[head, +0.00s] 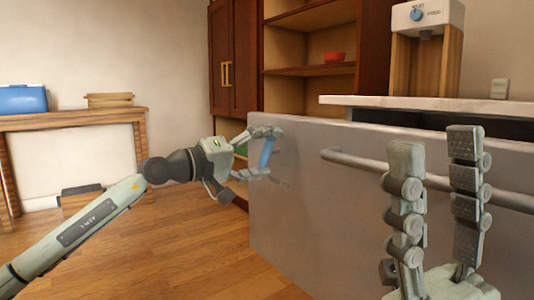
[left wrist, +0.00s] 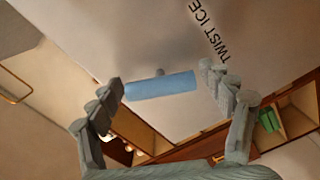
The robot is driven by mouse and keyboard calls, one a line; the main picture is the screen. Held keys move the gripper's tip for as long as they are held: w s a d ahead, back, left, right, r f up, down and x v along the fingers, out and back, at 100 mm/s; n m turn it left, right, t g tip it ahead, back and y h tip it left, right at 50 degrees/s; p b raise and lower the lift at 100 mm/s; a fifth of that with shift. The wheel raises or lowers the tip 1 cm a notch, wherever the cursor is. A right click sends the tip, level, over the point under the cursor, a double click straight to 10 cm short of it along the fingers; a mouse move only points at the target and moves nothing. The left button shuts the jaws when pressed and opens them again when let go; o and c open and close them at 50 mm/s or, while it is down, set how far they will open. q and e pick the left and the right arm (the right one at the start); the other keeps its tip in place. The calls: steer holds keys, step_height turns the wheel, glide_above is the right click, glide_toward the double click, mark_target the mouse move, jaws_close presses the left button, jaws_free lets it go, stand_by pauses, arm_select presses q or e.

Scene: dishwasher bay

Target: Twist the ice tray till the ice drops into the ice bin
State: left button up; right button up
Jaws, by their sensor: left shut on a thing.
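A small blue bar (head: 267,152) is at the left part of a large grey panel. I see no separate tray, ice or ice bin that I can make out. In the left wrist view the blue bar (left wrist: 161,86) lies between my fingers, close against the panel, near the words "TWIST ICE" (left wrist: 209,31). My left gripper (head: 262,153) is shut on the blue bar, with one finger at each end. My right gripper (head: 434,148) stands in the right foreground with its fingers apart, pointing up and empty.
The grey panel (head: 320,222) carries a long bar handle (head: 350,160) behind my right gripper. A counter (head: 380,101) holds a machine with a blue knob (head: 417,14). A blue box (head: 22,98) sits on a side table at left. The wooden floor (head: 170,250) at left is open.

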arm_select(q)
steer(key=shift+m, duration=0.6)
stand_by(0.3)
steer(key=o, duration=1.1)
steer(key=shift+o, duration=0.2)
steer(key=v, duration=1.2)
